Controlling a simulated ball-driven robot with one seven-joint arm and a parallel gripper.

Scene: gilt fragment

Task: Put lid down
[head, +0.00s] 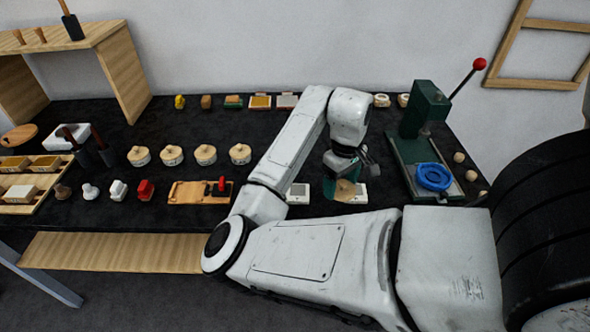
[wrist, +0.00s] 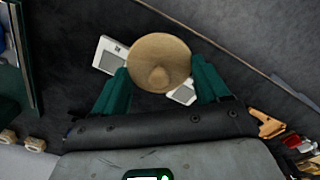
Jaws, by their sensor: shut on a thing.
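A round tan lid (wrist: 160,55) with a small central knob is held between the two green fingers of my gripper (wrist: 160,72) in the wrist view. In the head view my gripper (head: 340,184) is over the dark table, and part of the tan lid (head: 346,190) shows at its fingers. The lid is above two white square devices, one at its left (wrist: 108,55) and one at its lower right (wrist: 183,94) in the wrist view. The lid partly covers them. I cannot tell its exact height.
Several round lidded jars (head: 172,155) stand in a row to the left. A wooden board (head: 200,192) with a red-knobbed tool lies left of my gripper. A green press (head: 425,110) with a blue ring (head: 433,177) stands to the right.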

